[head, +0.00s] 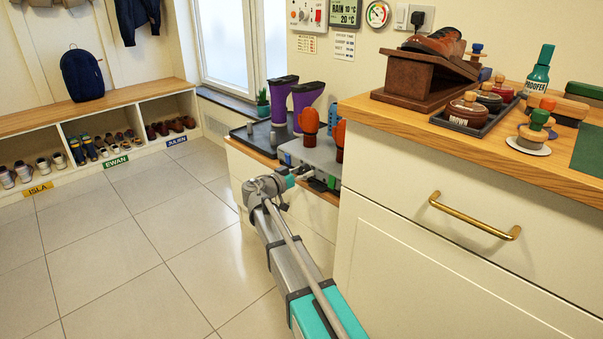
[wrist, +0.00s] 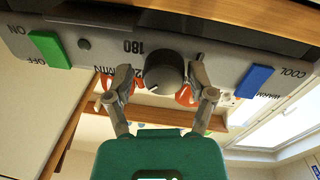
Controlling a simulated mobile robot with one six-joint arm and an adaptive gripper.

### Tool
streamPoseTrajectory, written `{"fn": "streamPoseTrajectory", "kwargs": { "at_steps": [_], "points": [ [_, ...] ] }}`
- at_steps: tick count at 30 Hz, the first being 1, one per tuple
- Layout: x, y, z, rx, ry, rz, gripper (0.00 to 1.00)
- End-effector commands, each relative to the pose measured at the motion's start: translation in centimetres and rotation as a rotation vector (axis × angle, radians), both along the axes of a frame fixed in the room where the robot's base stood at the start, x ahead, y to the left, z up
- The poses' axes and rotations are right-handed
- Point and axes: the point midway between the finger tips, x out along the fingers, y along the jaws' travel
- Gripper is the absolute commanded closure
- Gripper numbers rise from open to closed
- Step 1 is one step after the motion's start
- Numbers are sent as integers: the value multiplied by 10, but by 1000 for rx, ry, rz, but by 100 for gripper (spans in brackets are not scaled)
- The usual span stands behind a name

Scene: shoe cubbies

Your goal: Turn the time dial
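The time dial (wrist: 165,72) is a dark round knob with a pale mark on the front of a grey dryer unit (wrist: 228,57). The wrist view shows it upside down, beside a printed "180" and a partly hidden "MIN". My gripper (wrist: 163,80) is open, with one finger on each side of the dial and small gaps between fingers and knob. In the head view my gripper (head: 284,180) is at the front of the dryer unit (head: 308,155), and the dial is hidden there.
A green ON/OFF switch (wrist: 50,50) and a blue COOL/WARM switch (wrist: 254,82) flank the dial. A cabinet (head: 440,240) stands close on the right. The tiled floor (head: 130,240) is clear.

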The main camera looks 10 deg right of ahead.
Motion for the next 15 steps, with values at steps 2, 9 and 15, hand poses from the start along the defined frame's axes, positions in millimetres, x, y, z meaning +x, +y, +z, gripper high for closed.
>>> {"fn": "streamPoseTrajectory", "kwargs": {
  "at_steps": [2, 9, 15],
  "points": [
    [1, 1, 0, -1, 0, 2, 13],
    [2, 2, 0, -1, 0, 5, 13],
    [1, 4, 0, -2, 0, 6, 13]
  ]
}}
